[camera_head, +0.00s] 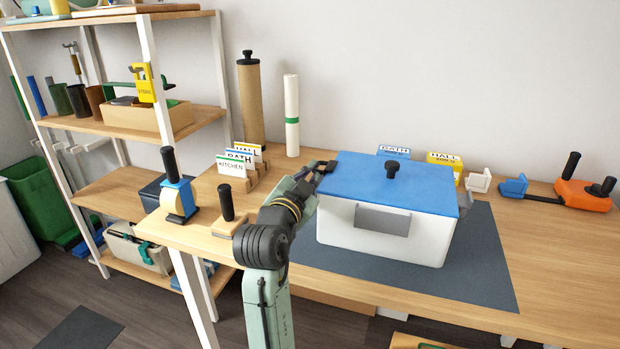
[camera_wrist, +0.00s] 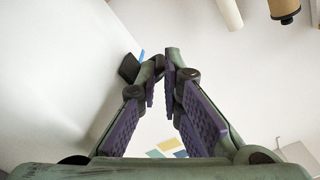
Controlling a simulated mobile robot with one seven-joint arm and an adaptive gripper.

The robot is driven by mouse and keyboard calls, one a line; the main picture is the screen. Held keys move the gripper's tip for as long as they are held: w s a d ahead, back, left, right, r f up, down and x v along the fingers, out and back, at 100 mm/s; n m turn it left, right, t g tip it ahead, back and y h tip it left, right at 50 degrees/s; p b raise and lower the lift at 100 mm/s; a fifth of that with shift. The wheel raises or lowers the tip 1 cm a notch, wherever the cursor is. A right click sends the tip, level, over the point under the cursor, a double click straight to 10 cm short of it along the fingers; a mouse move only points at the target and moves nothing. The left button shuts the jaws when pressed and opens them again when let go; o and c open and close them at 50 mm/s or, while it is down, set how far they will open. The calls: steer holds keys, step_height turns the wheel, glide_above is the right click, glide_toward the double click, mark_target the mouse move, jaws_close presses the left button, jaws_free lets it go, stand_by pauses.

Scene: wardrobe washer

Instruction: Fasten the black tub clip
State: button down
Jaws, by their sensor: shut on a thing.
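The white tub (camera_head: 345,232) stands on the dark mat with its blue lid (camera_head: 350,180) on top. The black tub clip (camera_wrist: 129,68) is at the tub's left side, by the lid's edge; in the head view my fingers mostly cover it. My gripper (camera_head: 318,170) is at that left side, level with the lid. In the wrist view my gripper (camera_wrist: 162,70) has its fingertips close together, shut on the clip. The tub's white wall (camera_wrist: 75,75) fills the left of that view. The exact hold between the fingertips is partly hidden.
The lid has a black knob (camera_head: 392,169); a grey plate (camera_head: 382,219) is on the tub's front. Left of my arm are a card holder (camera_head: 240,180) and two black-handled tools. A brown roll (camera_head: 250,100) and white roll (camera_head: 291,115) stand behind. The mat's right part (camera_head: 485,270) is clear.

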steer(key=shift+a+r, duration=0.1)
steer(key=shift+r, duration=0.05)
steer(key=c, duration=2)
jaws_free()
steer(key=shift+s, duration=0.1)
steer(key=v, duration=1.1)
steer(key=shift+s, duration=0.35)
steer(key=shift+a, duration=0.15)
